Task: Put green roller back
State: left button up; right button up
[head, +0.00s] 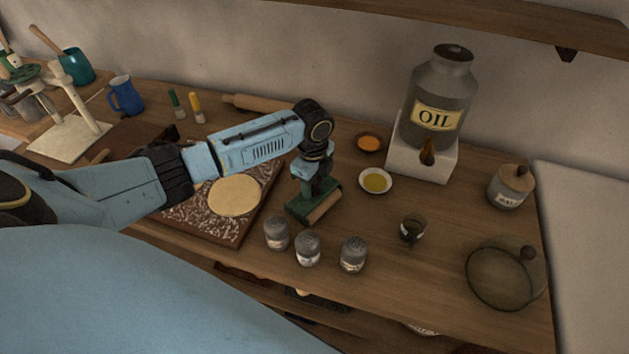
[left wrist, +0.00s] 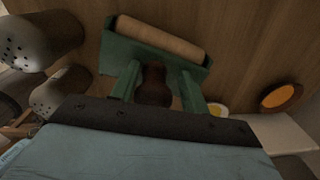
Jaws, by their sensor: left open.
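The green roller, a green frame with a pale wooden cylinder (head: 325,207), is at the counter just right of the dough board. It also shows in the left wrist view (left wrist: 160,38), with a dark brown handle pointing back toward my wrist. My left gripper (head: 316,184) is above the roller, pointing down. In the left wrist view its fingers (left wrist: 160,88) stand on both sides of the handle, open. I cannot tell whether either finger touches the handle. My right gripper is not in view.
A patterned board (head: 225,232) carries a flat dough round (head: 234,195). Several grey shakers (head: 307,249) stand in front of the roller. A yellow oil dish (head: 375,181), an orange dish (head: 369,143) and a small dark jar (head: 412,229) are to its right. A rolling pin (head: 258,103) lies behind.

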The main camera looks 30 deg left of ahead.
pick_arm(q)
jog(key=r, duration=0.8)
jog(key=r+p, duration=0.1)
jog(key=r, duration=0.3)
jog(key=shift+s+a+r, duration=0.15)
jog(key=shift+s+r, duration=0.15)
dwell(0.8)
